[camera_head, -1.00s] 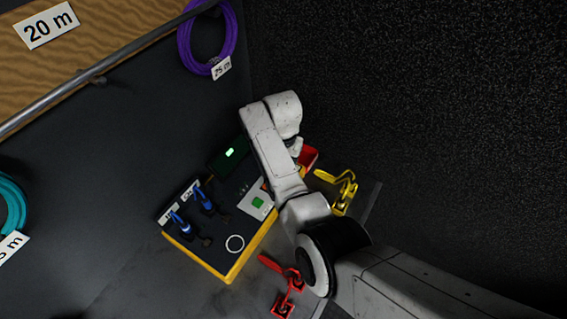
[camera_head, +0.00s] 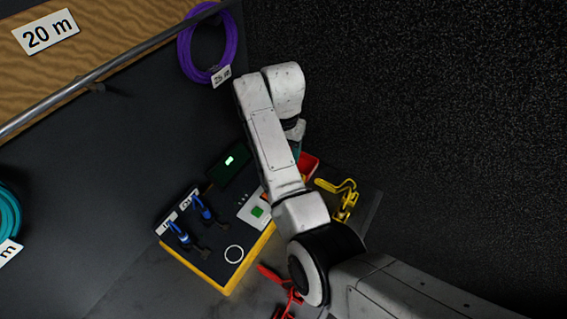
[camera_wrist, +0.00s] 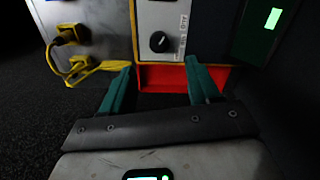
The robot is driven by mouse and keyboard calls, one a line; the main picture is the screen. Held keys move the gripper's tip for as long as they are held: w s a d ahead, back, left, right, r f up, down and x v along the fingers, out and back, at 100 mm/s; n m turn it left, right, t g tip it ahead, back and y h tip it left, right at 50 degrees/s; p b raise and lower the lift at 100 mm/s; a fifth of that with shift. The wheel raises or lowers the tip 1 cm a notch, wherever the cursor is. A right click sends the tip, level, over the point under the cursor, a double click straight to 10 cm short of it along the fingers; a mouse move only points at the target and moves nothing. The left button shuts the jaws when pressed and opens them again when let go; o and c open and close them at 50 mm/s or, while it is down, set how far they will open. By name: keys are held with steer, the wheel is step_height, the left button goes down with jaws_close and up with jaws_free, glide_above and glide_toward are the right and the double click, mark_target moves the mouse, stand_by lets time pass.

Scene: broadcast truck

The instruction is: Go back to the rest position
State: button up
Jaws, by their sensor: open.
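My gripper (camera_wrist: 158,66) is open in the wrist view, with its two teal fingers apart and nothing seen between them. Beyond the fingertips is a red tray (camera_wrist: 160,84), under a pale panel (camera_wrist: 172,18) with a black knob. In the head view my arm reaches up the middle and hides most of the gripper. Only a teal bit of it shows above the red tray (camera_head: 309,162). I cannot tell how far the fingers are from the tray.
A yellow-edged black unit (camera_head: 215,262) with blue plugs (camera_head: 180,233) lies left of my arm. A yellow connector (camera_head: 346,197) and a red connector (camera_head: 287,290) are close by. A purple cable coil (camera_head: 183,46) hangs at upper left. The dark right side looks clear.

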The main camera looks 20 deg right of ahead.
steer(key=shift+r, duration=0.85)
steer(key=s+d+f+n+t+h, duration=0.1)
steer(key=s+d+f+n, duration=0.1)
steer(key=s+d+f, duration=0.3)
steer(key=s+d+f+n+t, duration=0.1)
steer(key=s+d+f, duration=0.15)
steer(key=s, duration=0.35)
steer(key=s+a+r+n+t+y, duration=0.1)
steer(key=s+n+t, duration=0.15)
steer(key=s, duration=0.65)
steer(key=s+r+n+t, duration=0.1)
steer(key=s+n, duration=0.2)
steer(key=s, duration=0.6)
steer(key=s+d+f+g+b, duration=0.1)
steer(key=s+f+g, duration=0.3)
steer(key=s+f, duration=0.3)
steer(key=s+m, duration=0.1)
steer(key=s, duration=0.1)
steer(key=shift+s+d+f+b, duration=0.2)
steer(key=shift+s+f+b, duration=0.15)
steer(key=shift+f, duration=0.05)
